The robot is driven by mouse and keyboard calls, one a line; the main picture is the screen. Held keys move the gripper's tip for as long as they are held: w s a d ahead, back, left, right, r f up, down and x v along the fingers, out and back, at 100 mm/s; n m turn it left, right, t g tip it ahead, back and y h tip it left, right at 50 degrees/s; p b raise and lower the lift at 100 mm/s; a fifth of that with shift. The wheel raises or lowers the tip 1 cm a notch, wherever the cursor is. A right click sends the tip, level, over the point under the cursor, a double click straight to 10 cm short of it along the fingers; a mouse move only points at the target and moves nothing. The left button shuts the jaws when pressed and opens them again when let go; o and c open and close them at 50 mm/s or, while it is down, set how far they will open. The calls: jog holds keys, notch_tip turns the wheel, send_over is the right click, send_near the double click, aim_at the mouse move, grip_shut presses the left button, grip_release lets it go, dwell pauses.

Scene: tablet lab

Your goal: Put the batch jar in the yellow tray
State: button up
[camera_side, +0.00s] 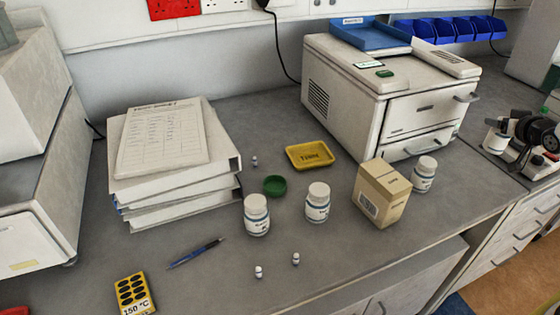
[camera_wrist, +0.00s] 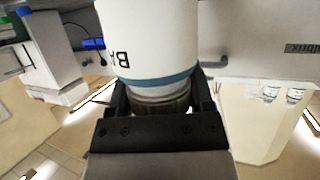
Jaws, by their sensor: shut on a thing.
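My gripper (camera_wrist: 161,96) is shut on a white jar (camera_wrist: 152,40) with a blue band, seen close up in the wrist view. The jaws hold it at its ribbed neck or cap. The letters "BA" show upside down on its label; the rest is out of frame. The yellow tray (camera_side: 310,156) lies flat on the bench in the side view and looks empty, with dark lettering on its floor. The side view shows neither my gripper nor the held jar.
White jars stand on the bench at left (camera_side: 257,216), middle (camera_side: 318,203) and right (camera_side: 424,175). A cardboard box (camera_side: 382,194), a green lid (camera_side: 275,186) and small vials surround the tray. Binders (camera_side: 175,190) are left, a white machine (camera_side: 340,80) behind.

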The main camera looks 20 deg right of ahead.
notch_tip(320, 180, up, 18)
jog(key=w+a+r+n+y, duration=0.2)
jog(key=w+a+n+y, duration=0.35)
jog(key=w+a, duration=1.2)
jog(key=w+a+f+n+y, duration=0.1)
jog(key=w+a+y, duration=0.15)
jog(key=a, duration=0.65)
jog(key=w+a+f+n+y, duration=0.1)
jog(key=w+a, duration=0.2)
jog(key=a, duration=0.5)
jog(key=w+a+f+n+y, duration=0.1)
jog(key=w+a+n, duration=0.15)
jog(key=a, duration=0.65)
notch_tip(320, 180, down, 16)
jog(key=shift+w+d+f+m+y, duration=0.2)
jog(key=shift+m+y, duration=0.1)
jog(key=shift+m, duration=0.1)
jog(key=shift+f, duration=0.1)
send_over(306, 155)
jog(key=shift+f, duration=4.85)
jog(key=shift+f, duration=0.1)
